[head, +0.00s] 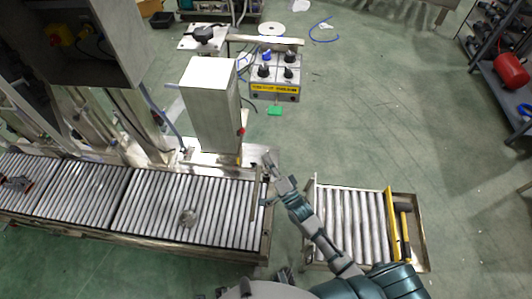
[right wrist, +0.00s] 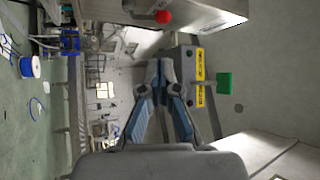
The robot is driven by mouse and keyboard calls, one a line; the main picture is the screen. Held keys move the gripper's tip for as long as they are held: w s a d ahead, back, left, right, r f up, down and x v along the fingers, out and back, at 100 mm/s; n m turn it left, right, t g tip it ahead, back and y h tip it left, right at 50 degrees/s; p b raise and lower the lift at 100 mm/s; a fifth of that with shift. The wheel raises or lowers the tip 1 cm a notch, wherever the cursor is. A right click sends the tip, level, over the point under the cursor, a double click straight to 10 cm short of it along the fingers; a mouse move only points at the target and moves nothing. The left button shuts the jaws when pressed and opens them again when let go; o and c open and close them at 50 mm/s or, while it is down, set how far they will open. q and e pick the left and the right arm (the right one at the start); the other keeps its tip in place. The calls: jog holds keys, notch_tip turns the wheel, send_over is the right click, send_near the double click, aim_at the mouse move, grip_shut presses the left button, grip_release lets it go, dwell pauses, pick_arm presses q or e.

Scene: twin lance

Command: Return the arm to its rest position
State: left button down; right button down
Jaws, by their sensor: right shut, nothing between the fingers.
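My right arm (head: 325,240) reaches up from the bottom right of the head view. Its gripper (head: 268,160) is over the right end of the roller conveyor, close to the white upright box (head: 210,105). In the right wrist view the right gripper (right wrist: 163,66) has its two blue-and-grey fingers together, with nothing held between them. My left gripper does not show clearly in either view.
The roller conveyor (head: 145,205) carries a small round metal part (head: 188,217). A control box (head: 275,75) with a green tag (head: 275,110) stands beyond the gripper. A short roller section (head: 350,225) lies right of the arm. Open floor (head: 400,110) spreads at upper right.

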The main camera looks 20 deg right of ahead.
jog(key=shift+f, duration=0.1)
jog(key=s+d+f+n+g+h, duration=0.1)
jog(key=s+f+n+g, duration=0.15)
jog(key=f, duration=0.75)
jog(key=s+f+n+g+h, duration=0.2)
jog(key=s+f+g, duration=0.2)
jog(key=f, duration=0.6)
jog(key=s+d+f+n+g+h, duration=0.1)
jog(key=s+f+n+g, duration=0.2)
jog(key=f, duration=0.7)
jog(key=s+d+f+n+g+h, duration=0.1)
jog(key=s+d+f+n+g, duration=0.1)
jog(key=s+f+g, duration=0.3)
jog(key=s+d+f+n+g+h, duration=0.1)
jog(key=s+f+g, duration=0.4)
jog(key=s+f, duration=0.6)
jog(key=s+d+n, duration=0.1)
jog(key=s+n, duration=0.1)
jog(key=s, duration=0.6)
jog(key=shift+h, duration=0.4)
jog(key=shift+s+n, duration=0.1)
jog(key=shift+n, duration=0.15)
